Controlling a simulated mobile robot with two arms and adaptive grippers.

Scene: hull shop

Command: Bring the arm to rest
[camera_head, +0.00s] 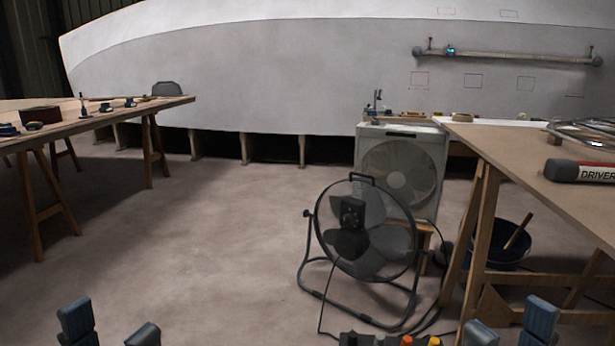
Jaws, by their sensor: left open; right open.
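My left gripper (109,325) shows at the bottom left of the head view. Its two blue-grey fingertips stand apart, with only floor visible between them. My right gripper (510,325) shows at the bottom right, its fingertips also apart and nothing seen between them. Both are low in the picture, and the arms behind them are out of view below the edge. Neither gripper appears to touch anything.
A black floor fan (352,213) stands ahead, right of centre, with a cable on the floor. A white box fan (400,165) is behind it. Trestle tables stand left (150,108) and right (520,160). A dark bucket (490,250) is under the right one. The centre-left floor is clear.

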